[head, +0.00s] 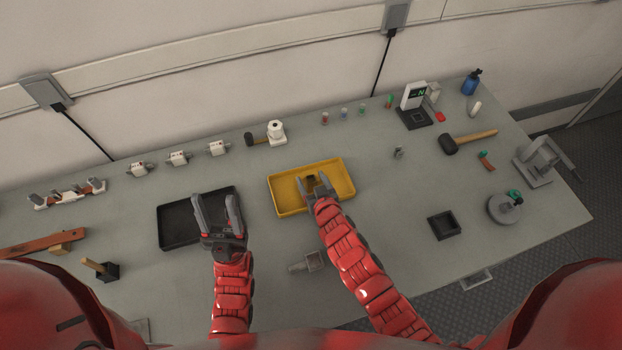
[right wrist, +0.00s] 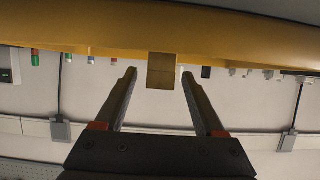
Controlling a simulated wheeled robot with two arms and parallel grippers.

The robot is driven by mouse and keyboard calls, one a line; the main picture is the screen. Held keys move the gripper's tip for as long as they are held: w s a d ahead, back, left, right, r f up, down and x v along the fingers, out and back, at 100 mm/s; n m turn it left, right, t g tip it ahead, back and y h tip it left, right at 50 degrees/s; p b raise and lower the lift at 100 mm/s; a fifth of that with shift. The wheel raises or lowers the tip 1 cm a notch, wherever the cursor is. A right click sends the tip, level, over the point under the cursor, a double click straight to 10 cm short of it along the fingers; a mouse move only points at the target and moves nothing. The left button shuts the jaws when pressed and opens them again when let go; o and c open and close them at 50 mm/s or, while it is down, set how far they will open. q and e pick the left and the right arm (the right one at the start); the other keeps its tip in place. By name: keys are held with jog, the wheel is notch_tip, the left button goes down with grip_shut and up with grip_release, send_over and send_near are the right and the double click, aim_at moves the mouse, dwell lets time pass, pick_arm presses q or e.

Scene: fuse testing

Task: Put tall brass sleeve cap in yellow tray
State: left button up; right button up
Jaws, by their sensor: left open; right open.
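The yellow tray (head: 284,199) lies in the middle of the table. It also shows large along the top of the right wrist view (right wrist: 60,35), which is upside down. A boxy brownish-gold piece (right wrist: 161,72), apparently the brass sleeve cap, stands at the tray between the open fingers of my right gripper (right wrist: 158,75), with a gap on both sides. In the head view that gripper (head: 318,184) is over the tray's front part, and the brownish piece (head: 311,179) shows just beyond it. My left gripper (head: 218,204) is open and empty over the black tray.
The black tray (head: 172,225) lies left of the yellow one. A small grey holder (head: 312,262) is in front of the yellow tray. A white stand (head: 275,131) and several small coloured fuses (head: 343,112) are behind. A hammer (head: 470,141) and black box (head: 444,225) lie right.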

jog(key=b+v, duration=0.2)
jog(key=v, duration=1.4)
jog(key=shift+s+r+b, duration=0.25)
jog(key=shift+s+b, duration=0.1)
jog(key=shift+d, duration=0.1)
